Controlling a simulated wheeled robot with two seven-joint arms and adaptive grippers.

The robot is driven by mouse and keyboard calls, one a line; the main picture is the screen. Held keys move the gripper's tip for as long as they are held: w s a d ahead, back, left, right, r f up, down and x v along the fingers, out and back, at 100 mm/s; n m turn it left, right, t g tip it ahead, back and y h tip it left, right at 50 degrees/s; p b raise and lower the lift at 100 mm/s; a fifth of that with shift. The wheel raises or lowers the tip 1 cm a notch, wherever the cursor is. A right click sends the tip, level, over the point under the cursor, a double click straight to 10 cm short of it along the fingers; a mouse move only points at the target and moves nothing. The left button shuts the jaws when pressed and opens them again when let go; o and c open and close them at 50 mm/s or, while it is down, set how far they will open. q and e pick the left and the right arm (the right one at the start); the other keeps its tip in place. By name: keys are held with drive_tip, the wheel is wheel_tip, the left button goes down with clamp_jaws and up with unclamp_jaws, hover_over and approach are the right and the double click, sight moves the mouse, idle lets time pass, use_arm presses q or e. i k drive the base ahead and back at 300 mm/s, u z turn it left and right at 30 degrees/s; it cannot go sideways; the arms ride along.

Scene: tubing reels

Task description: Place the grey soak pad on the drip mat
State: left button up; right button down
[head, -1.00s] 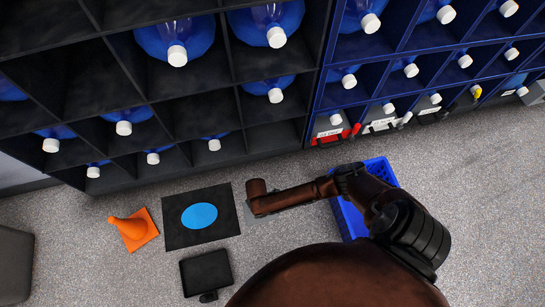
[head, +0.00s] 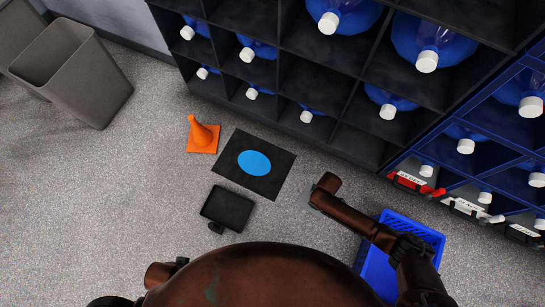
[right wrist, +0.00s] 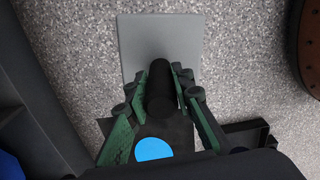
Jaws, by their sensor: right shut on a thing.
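The grey soak pad (right wrist: 140,32) is a flat square with a dark upright handle (right wrist: 160,90). My right gripper (right wrist: 160,82) is shut on that handle in the right wrist view. In the head view a sliver of the pad (head: 304,199) shows beside my right gripper (head: 318,196). The drip mat (head: 232,172), black with a blue disc (head: 254,163), lies on the floor just left of the pad. The mat (right wrist: 188,135) also shows below the pad in the wrist view. The pad's height above the floor is unclear. My left gripper is out of view.
A blue crate (head: 428,236) sits under my right arm. Shelves of water bottles (head: 360,60) line the back. A grey bin (head: 85,75) stands upper left.

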sight(254, 162)
drive_tip(key=z, duration=0.6)
drive_tip(key=i, duration=0.8)
drive_tip(key=u, duration=1.85)
